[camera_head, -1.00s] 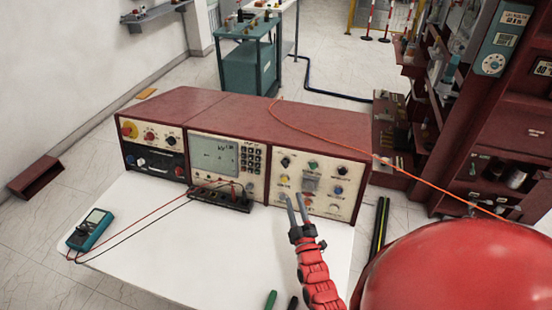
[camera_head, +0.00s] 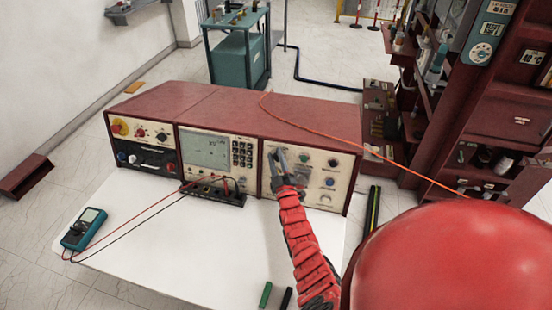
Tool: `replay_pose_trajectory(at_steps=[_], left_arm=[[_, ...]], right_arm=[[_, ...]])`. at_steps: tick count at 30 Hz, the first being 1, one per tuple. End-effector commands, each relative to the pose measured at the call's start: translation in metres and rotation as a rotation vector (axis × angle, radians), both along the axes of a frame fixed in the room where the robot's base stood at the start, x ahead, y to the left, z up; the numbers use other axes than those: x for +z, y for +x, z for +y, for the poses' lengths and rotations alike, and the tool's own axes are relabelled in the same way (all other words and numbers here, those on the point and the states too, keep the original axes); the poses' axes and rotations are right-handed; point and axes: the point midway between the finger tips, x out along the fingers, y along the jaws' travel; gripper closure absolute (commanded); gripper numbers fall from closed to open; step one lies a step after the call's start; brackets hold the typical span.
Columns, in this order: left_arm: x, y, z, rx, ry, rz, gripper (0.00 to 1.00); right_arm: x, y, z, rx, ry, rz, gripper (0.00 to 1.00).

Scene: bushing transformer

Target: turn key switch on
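The red-topped console (camera_head: 235,108) stands on the white table, its cream front panels facing me. Its right panel (camera_head: 343,172) carries several knobs and buttons; I cannot tell for sure which one is the key switch. My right gripper (camera_head: 277,160) is at the upper left part of this panel, its two fingers a little apart and pointing at it. The fingers cover the upper left knob there, so I cannot see whether they touch it. My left gripper is not in view.
A teal multimeter (camera_head: 84,230) lies at the table's left, its leads running to a black terminal block (camera_head: 213,193) before the console. An orange cable (camera_head: 345,142) crosses the console top. A green pen-like stick (camera_head: 265,294) lies near the front. The white table's (camera_head: 175,250) middle is clear.

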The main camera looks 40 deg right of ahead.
Motion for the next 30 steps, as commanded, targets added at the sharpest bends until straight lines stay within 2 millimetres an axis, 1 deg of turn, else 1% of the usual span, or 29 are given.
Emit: replay_pose_trajectory(at_steps=[6, 8, 12, 13, 25, 30], left_arm=[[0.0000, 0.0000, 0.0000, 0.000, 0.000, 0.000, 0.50], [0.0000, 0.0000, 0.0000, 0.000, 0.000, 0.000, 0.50], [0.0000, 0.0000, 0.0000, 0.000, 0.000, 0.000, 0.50], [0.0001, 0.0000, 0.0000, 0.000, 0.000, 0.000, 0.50], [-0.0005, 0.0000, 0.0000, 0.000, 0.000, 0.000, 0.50], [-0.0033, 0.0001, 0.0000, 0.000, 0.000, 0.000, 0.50]], right_arm=[[0.0004, 0.0003, -0.0001, 0.000, 0.000, 0.000, 0.61], [0.0002, 0.0002, -0.0001, 0.000, 0.000, 0.000, 0.70], [0.0003, 0.0002, -0.0001, 0.000, 0.000, 0.000, 0.95], [0.0003, 0.0002, -0.0001, 0.000, 0.000, 0.000, 1.00], [-0.0001, 0.0003, 0.0000, -0.001, 0.003, -0.004, 1.00], [-0.0004, 0.0005, -0.0009, -0.011, 0.027, -0.032, 1.00]])
